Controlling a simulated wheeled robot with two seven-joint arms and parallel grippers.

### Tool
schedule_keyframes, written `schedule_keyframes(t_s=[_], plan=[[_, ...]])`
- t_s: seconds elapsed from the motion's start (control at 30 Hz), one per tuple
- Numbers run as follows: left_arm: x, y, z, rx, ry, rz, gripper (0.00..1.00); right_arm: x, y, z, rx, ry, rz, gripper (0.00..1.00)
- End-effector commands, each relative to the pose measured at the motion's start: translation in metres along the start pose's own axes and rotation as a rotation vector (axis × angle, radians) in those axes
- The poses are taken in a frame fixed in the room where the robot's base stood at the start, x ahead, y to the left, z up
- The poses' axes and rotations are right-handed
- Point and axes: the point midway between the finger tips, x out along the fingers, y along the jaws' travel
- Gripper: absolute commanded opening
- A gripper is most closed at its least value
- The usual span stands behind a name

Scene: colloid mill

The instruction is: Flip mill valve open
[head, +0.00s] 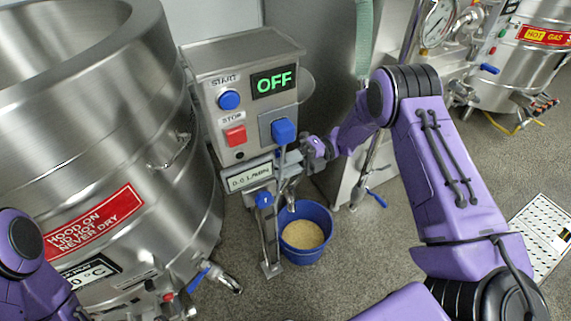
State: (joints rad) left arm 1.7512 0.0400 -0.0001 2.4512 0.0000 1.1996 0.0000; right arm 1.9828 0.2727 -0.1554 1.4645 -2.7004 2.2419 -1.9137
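The mill's grey control box (205,70) stands at the centre, with a green OFF display (274,82). A blue-capped lever (284,131) sits on its front, lower right. A small blue knob (264,199) is below, under the label reading 0.0 L/MIN (250,177). I cannot tell which one is the mill valve. My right gripper (292,168) is just below the blue-capped lever, beside the label. Its fingers are small and partly merged with the metal parts there, so their opening and any contact are unclear. Only part of my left arm shows at lower left; its gripper is out of view.
A large steel vessel (90,130) with a red warning label fills the left. A blue bucket (305,240) with pale contents stands on the floor under the mill. A blue-handled valve (376,198) is on the cabinet at right.

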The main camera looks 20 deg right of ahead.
Motion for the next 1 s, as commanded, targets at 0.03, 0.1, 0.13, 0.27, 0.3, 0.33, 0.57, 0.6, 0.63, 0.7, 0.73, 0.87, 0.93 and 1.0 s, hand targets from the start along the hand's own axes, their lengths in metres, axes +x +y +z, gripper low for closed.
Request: schedule_keyframes(t_s=[0.03,0.1,0.13,0.27,0.3,0.33,0.57,0.6,0.63,0.7,0.73,0.87,0.93,1.0], plan=[[0.002,0.000,0.000,0.000,0.001,0.000,0.43,-0.001,-0.004,0.002,0.005,0.000,-0.001,0.36],[0.003,0.001,0.000,-0.001,0.002,0.001,0.43,-0.002,-0.004,0.002,0.005,-0.002,-0.002,0.36],[0.003,0.001,0.000,-0.001,0.002,0.001,0.43,-0.002,-0.004,0.003,0.004,-0.005,-0.001,0.36],[0.004,0.001,0.001,-0.001,0.001,0.000,0.43,0.001,-0.009,0.006,-0.016,-0.095,0.044,0.36],[0.005,0.001,0.002,0.000,0.001,0.000,0.43,0.002,-0.013,0.009,-0.025,-0.160,0.073,0.36],[0.006,0.001,0.002,0.000,0.001,0.000,0.43,0.003,-0.017,0.014,-0.032,-0.220,0.096,0.36],[0.014,0.001,0.006,0.000,0.000,0.000,0.43,-0.031,-0.081,0.043,-0.047,-0.903,0.144,0.36],[0.015,0.002,0.006,0.000,0.000,0.000,0.43,-0.043,-0.094,0.042,-0.040,-1.013,0.118,0.36],[0.016,0.002,0.006,0.000,0.000,0.000,0.43,-0.051,-0.103,0.040,-0.032,-1.085,0.097,0.36],[0.017,0.002,0.007,0.000,0.000,0.000,0.43,-0.067,-0.120,0.035,-0.018,-1.215,0.049,0.36],[0.017,0.002,0.007,0.000,0.000,0.000,0.43,-0.071,-0.125,0.032,-0.012,-1.254,0.031,0.36],[0.017,0.002,0.007,0.000,0.000,0.000,0.43,-0.081,-0.135,0.031,-0.003,-1.333,-0.006,0.36],[0.018,0.002,0.007,0.000,0.000,0.000,0.43,-0.079,-0.135,0.039,-0.005,-1.336,-0.008,0.36],[0.018,0.002,0.008,0.000,0.000,0.000,0.43,-0.076,-0.134,0.052,-0.006,-1.335,-0.006,0.36]])
